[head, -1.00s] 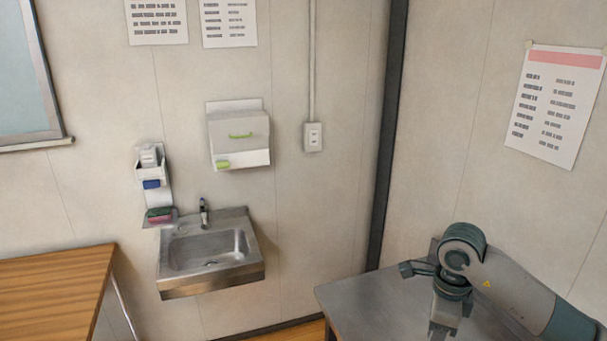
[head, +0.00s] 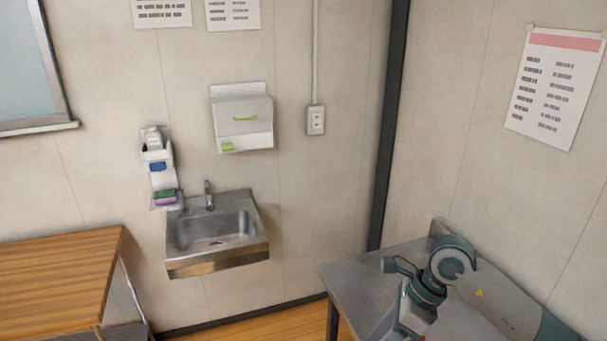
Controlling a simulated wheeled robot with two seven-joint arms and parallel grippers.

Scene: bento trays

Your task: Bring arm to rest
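My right arm (head: 505,303) comes in from the lower right, over a grey metal table (head: 352,283). Its wrist bends downward, and the gripper end is at or below the bottom edge, so I cannot see the fingertips or whether they are open. My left arm and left gripper are not in view. No bento tray shows in the view.
A steel sink (head: 216,235) is on the back wall, with a soap and sponge holder (head: 157,165) and a white dispenser box (head: 241,118) above it. A wooden table (head: 55,280) stands at the left. Open floor (head: 255,326) lies between the tables.

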